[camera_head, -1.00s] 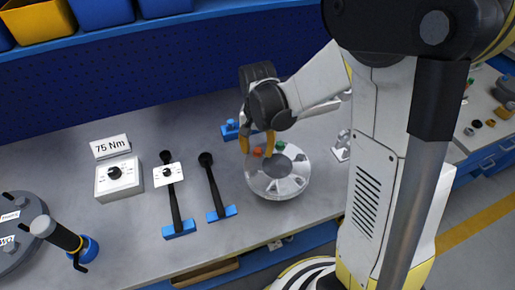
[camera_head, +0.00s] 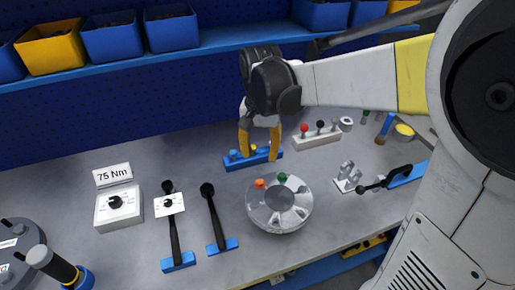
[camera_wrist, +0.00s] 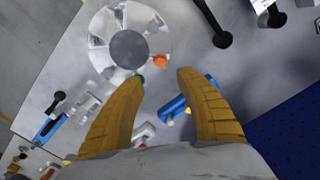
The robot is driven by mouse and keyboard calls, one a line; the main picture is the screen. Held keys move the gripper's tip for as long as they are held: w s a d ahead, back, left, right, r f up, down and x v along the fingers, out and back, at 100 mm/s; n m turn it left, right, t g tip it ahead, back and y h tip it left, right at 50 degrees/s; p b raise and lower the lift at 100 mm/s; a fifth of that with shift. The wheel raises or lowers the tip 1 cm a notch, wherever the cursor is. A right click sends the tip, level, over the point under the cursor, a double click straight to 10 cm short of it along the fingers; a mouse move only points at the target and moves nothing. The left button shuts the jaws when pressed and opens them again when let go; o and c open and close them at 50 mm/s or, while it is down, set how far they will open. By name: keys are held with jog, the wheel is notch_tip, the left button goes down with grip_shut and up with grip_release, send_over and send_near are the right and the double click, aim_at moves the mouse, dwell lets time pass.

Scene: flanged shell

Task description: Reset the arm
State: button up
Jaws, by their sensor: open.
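My gripper (camera_head: 259,143) is open and empty, its two yellow fingers hanging above the bench just behind the flanged shell. The flanged shell (camera_head: 278,218) is a round grey metal part on the bench, with an orange piece (camera_head: 260,183) and a green piece (camera_head: 282,177) at its far rim. In the wrist view the shell (camera_wrist: 128,48) lies beyond the fingertips, apart from my gripper (camera_wrist: 161,74). A blue rack (camera_head: 240,162) with blue and yellow pieces stands behind, partly hidden by the fingers.
Left on the bench are a 75 Nm sign (camera_head: 113,174), a dial box (camera_head: 118,207) and two black-handled tools in blue holders (camera_head: 178,262). A white rack (camera_head: 318,138) and metal bracket (camera_head: 347,178) stand right. A shelf with bins (camera_head: 112,38) runs above the back.

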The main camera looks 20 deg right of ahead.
jog(key=shift+r, duration=0.1)
dwell(0.4)
jog(key=s+r+n+t, duration=0.3)
jog(key=s+n+t, duration=0.3)
jog(key=s, duration=0.6)
jog(key=shift+s+d+r+t, duration=0.25)
jog(key=shift+r+t, duration=0.15)
jog(key=shift+t, duration=0.2)
jog(key=shift+a, duration=0.1)
dwell(1.6)
